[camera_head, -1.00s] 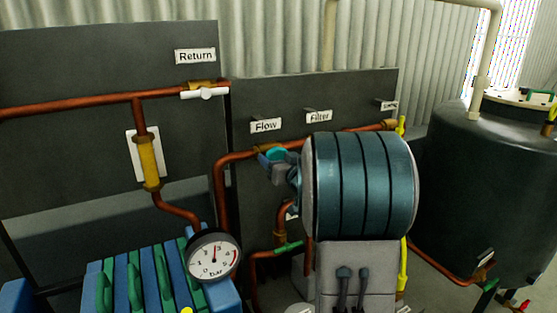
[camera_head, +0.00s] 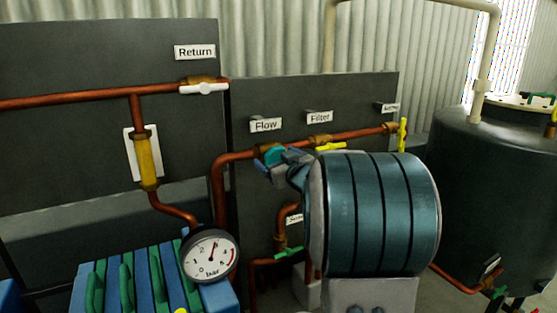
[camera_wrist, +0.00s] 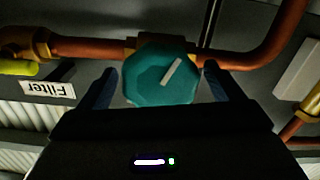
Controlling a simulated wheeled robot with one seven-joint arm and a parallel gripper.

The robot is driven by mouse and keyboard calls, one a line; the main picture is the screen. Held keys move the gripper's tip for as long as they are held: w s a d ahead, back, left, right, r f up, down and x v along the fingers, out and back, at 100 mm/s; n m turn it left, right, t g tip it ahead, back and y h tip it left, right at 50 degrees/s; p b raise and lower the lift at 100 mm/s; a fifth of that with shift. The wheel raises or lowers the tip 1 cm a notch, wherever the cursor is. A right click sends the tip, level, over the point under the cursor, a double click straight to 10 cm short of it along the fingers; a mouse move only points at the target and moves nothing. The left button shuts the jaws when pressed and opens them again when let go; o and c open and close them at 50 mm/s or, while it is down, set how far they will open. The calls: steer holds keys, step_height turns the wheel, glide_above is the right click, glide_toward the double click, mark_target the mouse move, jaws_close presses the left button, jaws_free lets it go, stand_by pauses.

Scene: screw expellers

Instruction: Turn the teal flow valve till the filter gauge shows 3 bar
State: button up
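The teal flow valve (camera_head: 273,155) sits on the copper pipe below the "Flow" label (camera_head: 265,125). In the wrist view its teal knob (camera_wrist: 162,78) carries a slanted white mark. My gripper (camera_wrist: 160,86) is open, with one finger on each side of the knob and a visible gap on both sides. In the head view my gripper (camera_head: 281,163) is at the valve, partly covering it. A round white gauge marked bar (camera_head: 209,256) stands at lower left. Its needle points nearly straight up, around 3; the exact reading is too small to tell.
A "Filter" label (camera_head: 319,117) hangs above a yellow valve handle (camera_head: 331,147) right of the flow valve. A white-handled valve (camera_head: 204,88) is under the "Return" label (camera_head: 195,52). A dark tank (camera_head: 480,185) stands at right. My arm hides the lower middle.

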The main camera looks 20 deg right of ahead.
steer(key=shift+s, duration=0.1)
steer(key=s+b, duration=0.1)
steer(key=s, duration=1.2)
steer(key=shift+s+d, duration=0.25)
steer(key=shift+s, duration=0.1)
